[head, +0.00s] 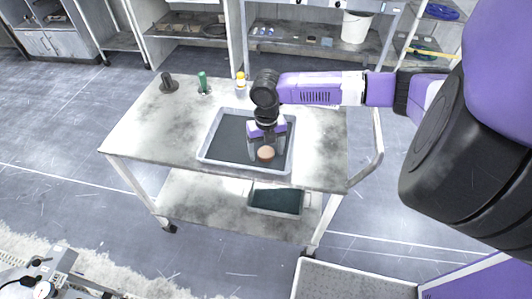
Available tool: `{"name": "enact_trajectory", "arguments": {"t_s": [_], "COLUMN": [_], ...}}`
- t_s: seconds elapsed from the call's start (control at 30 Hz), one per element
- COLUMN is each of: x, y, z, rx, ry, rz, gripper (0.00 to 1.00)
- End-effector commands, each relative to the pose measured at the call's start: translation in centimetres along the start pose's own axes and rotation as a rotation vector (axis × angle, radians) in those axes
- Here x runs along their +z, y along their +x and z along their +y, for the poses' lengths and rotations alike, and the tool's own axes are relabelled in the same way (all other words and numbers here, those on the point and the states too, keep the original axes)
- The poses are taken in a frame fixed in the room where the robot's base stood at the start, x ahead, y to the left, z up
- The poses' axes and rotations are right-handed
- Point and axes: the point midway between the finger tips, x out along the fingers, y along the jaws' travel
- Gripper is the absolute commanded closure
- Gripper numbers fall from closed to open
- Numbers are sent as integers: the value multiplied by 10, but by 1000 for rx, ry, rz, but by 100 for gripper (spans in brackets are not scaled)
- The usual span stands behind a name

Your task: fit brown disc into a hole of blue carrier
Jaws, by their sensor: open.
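The brown disc (266,154) lies in a grey-white tray (204,152) with a dark floor on the cart top. My gripper (266,158) is open and points down into the tray, with its fingers on either side of the disc. Whether the fingers touch the disc is too small to tell. I cannot make out a blue carrier in this view.
The tray stands on a worn metal cart (145,137). A black part (168,82), a green bottle (203,82) and a yellow-capped bottle (240,84) stand at its back. The cart top's left side is clear. Equipment (45,277) shows at lower left.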

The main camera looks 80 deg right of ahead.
Motion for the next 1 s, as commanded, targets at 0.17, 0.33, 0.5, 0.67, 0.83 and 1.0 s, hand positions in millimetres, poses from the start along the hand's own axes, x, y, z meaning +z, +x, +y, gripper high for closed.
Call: {"name": "enact_trajectory", "arguments": {"t_s": [0.17,0.33,0.5,0.67,0.83,1.0], "x": [0,0,0,0,1,1], "y": [0,0,-1,-1,-9,-31], "z": [0,0,0,0,0,0], "rx": [0,0,0,0,0,0], "ry": [0,0,0,0,-1,-3], "rz": [0,0,-1,-1,-2,-4], "gripper": [46,79,95,95,95,95]}}
